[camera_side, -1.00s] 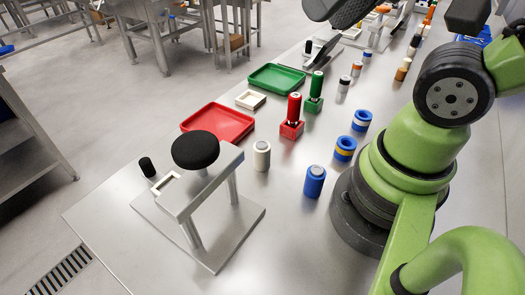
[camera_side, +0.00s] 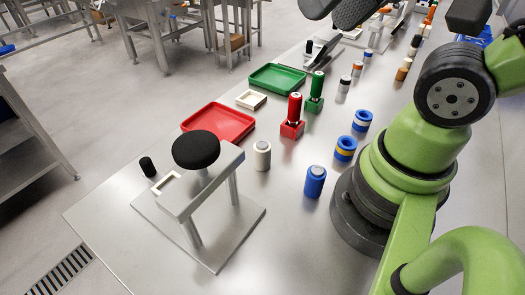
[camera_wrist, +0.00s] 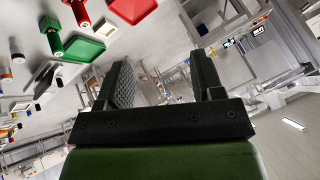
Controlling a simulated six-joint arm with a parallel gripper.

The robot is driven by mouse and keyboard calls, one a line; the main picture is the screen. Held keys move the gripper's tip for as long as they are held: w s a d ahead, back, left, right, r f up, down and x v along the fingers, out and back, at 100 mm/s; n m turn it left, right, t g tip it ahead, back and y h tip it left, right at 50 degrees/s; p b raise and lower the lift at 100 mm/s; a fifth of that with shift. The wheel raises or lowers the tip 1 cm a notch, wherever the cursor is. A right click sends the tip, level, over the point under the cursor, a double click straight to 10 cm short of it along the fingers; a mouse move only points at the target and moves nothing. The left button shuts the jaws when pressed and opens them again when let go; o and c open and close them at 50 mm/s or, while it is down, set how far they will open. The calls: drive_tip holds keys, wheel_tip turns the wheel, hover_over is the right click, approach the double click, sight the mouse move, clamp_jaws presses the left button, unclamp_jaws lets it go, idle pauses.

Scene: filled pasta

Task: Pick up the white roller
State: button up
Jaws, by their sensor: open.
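The white roller (camera_side: 262,156) is a short upright cylinder with a grey top. It stands on the metal table in the side view, between the red tray and the blue roller. I cannot pick it out for sure in the wrist view. My gripper (camera_side: 325,18) is partly cut off at the top edge of the side view, well above the table and away from the white roller. In the wrist view my gripper (camera_wrist: 163,75) has its two dark fingers wide apart with nothing between them.
A metal press stand with a black knob (camera_side: 196,149) is left of the roller. The red tray (camera_side: 218,122) and a red roller on a block (camera_side: 293,115) are close behind. A blue roller (camera_side: 314,181) stands to the right. The table's front is bare.

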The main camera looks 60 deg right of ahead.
drive_tip(key=shift+o, duration=0.2)
drive_tip(key=shift+w, duration=0.1)
drive_tip(key=n+g+h, duration=0.2)
drive_tip(key=n+g, duration=0.4)
hover_over(261, 144)
drive_tip(key=s+a, duration=0.1)
drive_tip(key=s, duration=0.1)
wheel_tip(261, 144, down, 6)
drive_tip(key=w+f+n+g+h, duration=0.1)
drive_tip(key=f+n, duration=0.1)
drive_tip(key=f, duration=0.4)
drive_tip(key=w+f+n+g+h, duration=0.1)
drive_tip(key=f+n+g, duration=0.1)
drive_tip(key=f, duration=0.4)
drive_tip(key=w+f+n+g+h, duration=0.1)
drive_tip(key=f+n, duration=0.2)
drive_tip(key=f, duration=0.3)
drive_tip(key=shift+f, duration=0.1)
drive_tip(key=shift+x, duration=2.75)
drive_tip(key=shift+s+d, duration=0.1)
drive_tip(key=shift+s, duration=0.1)
drive_tip(key=c, duration=1.1)
